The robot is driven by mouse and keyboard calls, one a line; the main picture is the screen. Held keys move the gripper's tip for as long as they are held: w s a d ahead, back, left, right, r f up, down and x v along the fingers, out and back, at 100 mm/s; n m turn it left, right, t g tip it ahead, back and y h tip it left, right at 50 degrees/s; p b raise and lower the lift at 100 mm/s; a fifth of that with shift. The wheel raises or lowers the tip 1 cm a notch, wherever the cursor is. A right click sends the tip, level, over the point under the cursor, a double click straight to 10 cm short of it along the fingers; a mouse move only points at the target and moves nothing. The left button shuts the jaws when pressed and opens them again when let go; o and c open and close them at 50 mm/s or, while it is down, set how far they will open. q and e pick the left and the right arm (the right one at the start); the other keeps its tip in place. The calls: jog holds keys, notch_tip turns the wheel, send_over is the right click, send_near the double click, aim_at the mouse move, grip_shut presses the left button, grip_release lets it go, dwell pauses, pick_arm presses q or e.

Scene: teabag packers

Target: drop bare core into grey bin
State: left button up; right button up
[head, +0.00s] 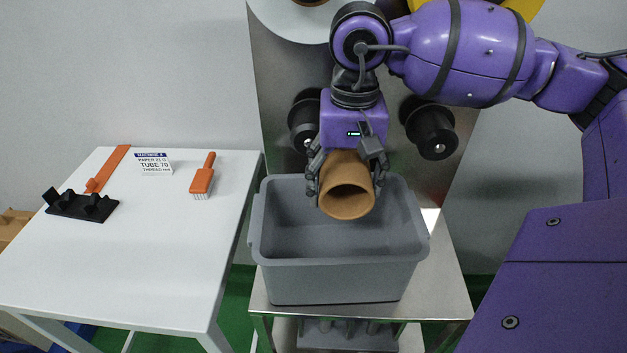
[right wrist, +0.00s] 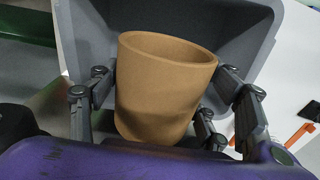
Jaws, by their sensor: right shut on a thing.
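The bare core (head: 347,187) is a hollow brown cardboard tube. The bin's visible inside looks empty. My left gripper is in neither view.
The bin stands on a steel table (head: 445,290). A white table (head: 140,250) at left holds a black holder (head: 80,206), an orange brush (head: 203,180), an orange strip tool (head: 108,168) and a label card (head: 153,163). Black spindles (head: 430,127) project from the steel panel behind.

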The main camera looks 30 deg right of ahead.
aim_at(348, 198)
jog(key=shift+s+d+f, duration=0.1)
jog(key=shift+d+f, duration=0.1)
jog(key=shift+d, duration=0.1)
jog(key=shift+d+f+b, duration=0.1)
jog(key=shift+f+b, duration=0.2)
jog(key=shift+f, duration=0.3)
notch_tip(348, 198, down, 4)
jog(key=shift+r+b, duration=0.1)
jog(key=shift+b, duration=0.65)
jog(key=shift+f, duration=0.3)
jog(key=o, duration=1.1)
jog(key=shift+c, duration=0.2)
jog(key=shift+o, duration=1.1)
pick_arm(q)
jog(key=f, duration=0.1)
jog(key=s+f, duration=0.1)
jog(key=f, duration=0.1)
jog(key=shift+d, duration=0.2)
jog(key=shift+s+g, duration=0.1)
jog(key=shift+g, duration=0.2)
